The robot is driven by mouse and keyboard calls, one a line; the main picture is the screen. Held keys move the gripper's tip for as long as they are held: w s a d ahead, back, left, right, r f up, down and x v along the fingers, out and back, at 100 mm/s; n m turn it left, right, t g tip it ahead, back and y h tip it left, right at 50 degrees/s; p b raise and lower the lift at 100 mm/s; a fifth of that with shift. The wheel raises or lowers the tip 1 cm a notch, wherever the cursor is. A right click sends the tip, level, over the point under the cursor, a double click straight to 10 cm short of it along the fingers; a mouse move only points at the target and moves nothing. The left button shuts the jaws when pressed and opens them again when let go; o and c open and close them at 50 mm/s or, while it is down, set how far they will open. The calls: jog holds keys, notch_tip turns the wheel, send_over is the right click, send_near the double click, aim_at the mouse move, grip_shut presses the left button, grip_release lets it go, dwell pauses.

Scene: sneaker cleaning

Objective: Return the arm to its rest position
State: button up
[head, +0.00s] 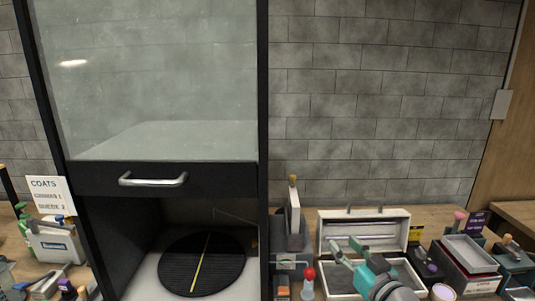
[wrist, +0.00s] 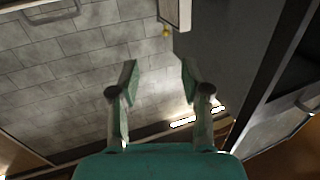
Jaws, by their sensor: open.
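My gripper (head: 346,248) is at the lower right of the head view, in front of the open white case (head: 364,217). It has a teal body and grey fingers. In the wrist view my gripper (wrist: 158,82) has its two fingers spread apart with nothing between them. Behind the fingers the wrist view shows the grey block wall (wrist: 60,85).
A tall black-framed cabinet (head: 262,120) with a raised glass front stands left of my gripper. A round black disc (head: 225,268) lies inside it. Right of my gripper are boxes, including a grey-topped box (head: 467,252). A red-topped item (head: 309,274) stands close left.

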jog(key=s+f+m+g+h, duration=0.1)
jog(key=s+f+m+h, duration=0.35)
jog(key=s+f, duration=1.7)
jog(key=s+n+g+h, duration=0.1)
jog(key=s, duration=2.7)
jog(key=shift+s, duration=0.25)
